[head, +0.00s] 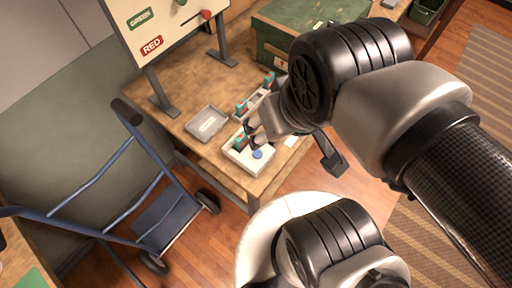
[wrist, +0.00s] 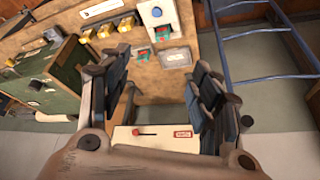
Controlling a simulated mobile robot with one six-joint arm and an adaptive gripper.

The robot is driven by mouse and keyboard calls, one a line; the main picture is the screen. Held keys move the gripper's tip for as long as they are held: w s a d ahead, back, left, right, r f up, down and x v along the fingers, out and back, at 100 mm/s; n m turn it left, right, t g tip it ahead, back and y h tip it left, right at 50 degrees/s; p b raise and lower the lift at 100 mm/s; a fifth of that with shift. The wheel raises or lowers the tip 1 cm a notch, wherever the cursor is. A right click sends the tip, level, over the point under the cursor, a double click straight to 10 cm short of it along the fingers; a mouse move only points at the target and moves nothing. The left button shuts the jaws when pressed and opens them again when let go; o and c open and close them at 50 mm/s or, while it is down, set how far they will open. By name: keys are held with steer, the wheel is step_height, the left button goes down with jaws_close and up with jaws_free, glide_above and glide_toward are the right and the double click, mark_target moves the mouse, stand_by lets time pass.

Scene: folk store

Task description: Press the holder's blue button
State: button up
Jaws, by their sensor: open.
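The white holder (head: 236,161) sits near the front edge of the wooden table in the head view. Its round blue button (head: 257,154) faces up at the near right end, and a teal and red item (head: 241,141) stands in it. In the wrist view the holder is at the top centre, with its blue button (wrist: 156,12) in plain sight. My gripper (wrist: 160,88) is open and empty, its fingers wide apart. In the head view it hangs over the table close by the holder, partly covering that area; contact with the button is not visible.
A grey tray (head: 207,123) lies left of the holder. A board with GREEN and RED labels (head: 160,35) stands behind. A green chest (head: 300,32) is at the back right. A blue hand truck (head: 140,190) stands left of the table.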

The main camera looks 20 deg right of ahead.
jaws_close()
stand_by(0.6)
stand_by(1.2)
